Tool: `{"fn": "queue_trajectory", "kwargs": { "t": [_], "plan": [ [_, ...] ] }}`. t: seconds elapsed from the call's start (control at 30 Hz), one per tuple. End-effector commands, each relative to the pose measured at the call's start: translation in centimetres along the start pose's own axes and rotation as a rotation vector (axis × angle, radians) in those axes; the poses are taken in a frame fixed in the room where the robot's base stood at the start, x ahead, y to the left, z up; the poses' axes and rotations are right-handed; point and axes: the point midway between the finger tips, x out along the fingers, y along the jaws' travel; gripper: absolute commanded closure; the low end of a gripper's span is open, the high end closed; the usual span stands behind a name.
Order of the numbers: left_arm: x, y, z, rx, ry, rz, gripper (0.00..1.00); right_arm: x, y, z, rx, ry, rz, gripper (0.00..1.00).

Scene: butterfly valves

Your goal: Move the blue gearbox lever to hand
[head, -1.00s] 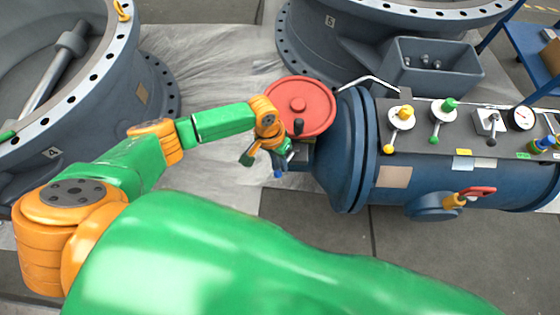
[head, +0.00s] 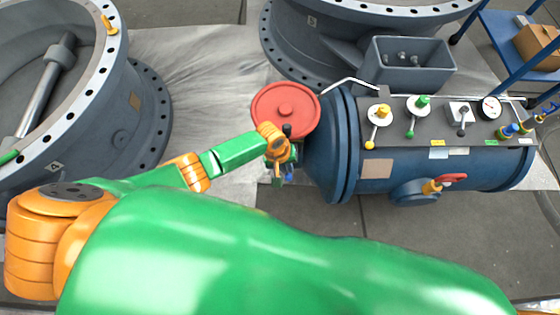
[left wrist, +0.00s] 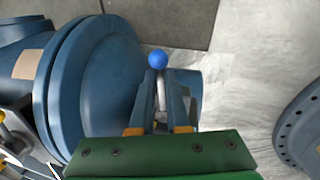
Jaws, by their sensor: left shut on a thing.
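The blue gearbox lever shows in the left wrist view as a blue ball knob (left wrist: 158,60) on a pale shaft that runs down between my fingers. My left gripper (left wrist: 160,90) is shut on the shaft, just below the knob. In the head view my left gripper (head: 284,171) is beside the left end of the blue valve body (head: 330,150), below the red handwheel (head: 285,108). There the lever is mostly hidden by the gripper, with only a small blue patch showing. My right gripper is not in view.
On the valve's dark panel stand a yellow lever (head: 378,113), a green lever (head: 417,108) and a gauge (head: 490,108). A red-handled valve (head: 450,180) is on its near side. A grey bin (head: 410,63) stands behind. Large grey flanged bodies stand left and behind.

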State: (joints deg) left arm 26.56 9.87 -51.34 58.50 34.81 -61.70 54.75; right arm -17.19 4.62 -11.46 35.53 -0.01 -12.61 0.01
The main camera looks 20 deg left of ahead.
Motion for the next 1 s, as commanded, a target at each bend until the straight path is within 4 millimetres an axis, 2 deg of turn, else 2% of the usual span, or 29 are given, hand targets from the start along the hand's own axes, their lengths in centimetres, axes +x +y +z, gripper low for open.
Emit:
{"fn": "queue_trajectory", "kwargs": {
  "t": [0.03, 0.5, 1.0],
  "plan": [
    [0.0, 0.2, 0.7, -0.041, -0.01, -0.006, 1.0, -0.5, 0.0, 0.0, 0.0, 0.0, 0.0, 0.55],
    [0.8, 2.5, 0.3, -0.359, 0.054, -0.007, 1.0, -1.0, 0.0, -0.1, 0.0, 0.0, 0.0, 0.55],
    [0.9, 3.1, 0.0, -0.453, 0.075, -0.006, 1.0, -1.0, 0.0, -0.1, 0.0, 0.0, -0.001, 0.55]
  ]
}}
